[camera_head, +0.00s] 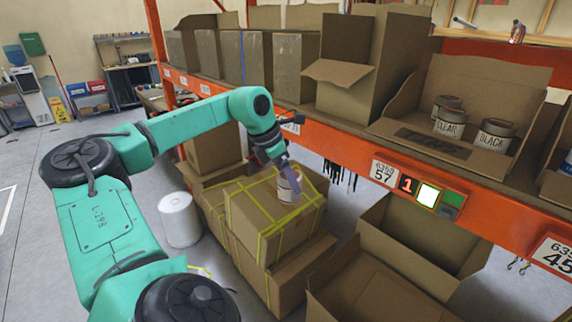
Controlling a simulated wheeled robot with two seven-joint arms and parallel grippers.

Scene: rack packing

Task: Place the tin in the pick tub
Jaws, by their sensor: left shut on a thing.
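My left gripper (284,178) is shut on a small whitish tin (289,191). The tin shows in front of a strapped cardboard box, and I cannot tell whether it touches that box. The tin's label is too small to read. Two open, empty-looking cardboard tubs stand at the lower right, a rear one (427,242) and a nearer one (375,287). I cannot tell which is the pick tub. More tins, a "CLEAR" one (449,123) and a "BLACK" one (494,134), sit in an open carton on the shelf. My right gripper is not in view.
The orange shelf beam (335,141) runs above the tubs and behind my gripper. Cardboard boxes with yellow straps (259,222) are stacked below my gripper. A white roll (179,220) stands on the floor to their left.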

